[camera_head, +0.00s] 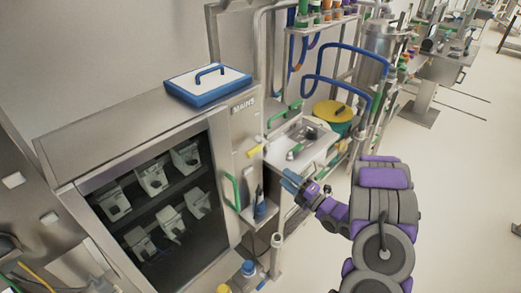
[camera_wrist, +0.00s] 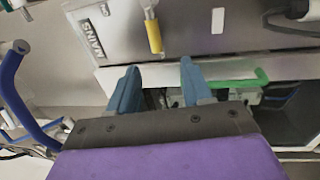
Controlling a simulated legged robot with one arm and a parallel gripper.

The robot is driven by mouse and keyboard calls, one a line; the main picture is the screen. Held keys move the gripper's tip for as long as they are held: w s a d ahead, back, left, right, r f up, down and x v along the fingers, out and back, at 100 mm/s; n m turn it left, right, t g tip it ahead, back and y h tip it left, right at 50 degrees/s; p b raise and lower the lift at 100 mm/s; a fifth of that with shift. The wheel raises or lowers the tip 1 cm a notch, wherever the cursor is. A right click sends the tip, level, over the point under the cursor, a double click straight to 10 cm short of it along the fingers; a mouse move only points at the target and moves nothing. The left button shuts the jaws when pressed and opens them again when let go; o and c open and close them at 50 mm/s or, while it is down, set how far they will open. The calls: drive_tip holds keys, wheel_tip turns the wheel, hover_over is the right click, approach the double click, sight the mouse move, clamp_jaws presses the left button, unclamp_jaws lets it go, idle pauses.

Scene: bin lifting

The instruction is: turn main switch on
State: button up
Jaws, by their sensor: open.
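The main switch is a yellow handle (camera_head: 255,151) on the narrow steel side panel of the cabinet, below the MAINS label (camera_head: 243,105). In the wrist view the yellow handle (camera_wrist: 153,33) sits at the top centre, beside the MAINS label (camera_wrist: 90,38), which appears turned. My gripper (camera_head: 289,182) is to the right of and below the switch in the head view. In the wrist view its two blue fingers (camera_wrist: 157,80) are spread, with nothing between them. The yellow handle is beyond the fingertips and apart from them.
A green handle (camera_head: 231,191) is on the cabinet (camera_head: 120,140) front, and a green bar (camera_wrist: 235,84) crosses near my right fingertip. A blue-rimmed lid (camera_head: 207,87) lies on the cabinet top. A steel sink unit (camera_head: 318,152) stands right of the cabinet. Open floor (camera_head: 450,160) lies at right.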

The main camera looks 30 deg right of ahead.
sight(254, 152)
drive_tip(key=x, duration=0.5)
drive_tip(key=b+x, duration=0.1)
drive_tip(key=x, duration=0.5)
drive_tip(key=r+b+x, duration=0.1)
drive_tip(key=x, duration=0.4)
drive_tip(key=shift+w+a, duration=0.1)
drive_tip(key=shift+w, duration=0.2)
drive_tip(key=shift+c, duration=0.2)
drive_tip(key=shift+f, duration=0.1)
clamp_jaws()
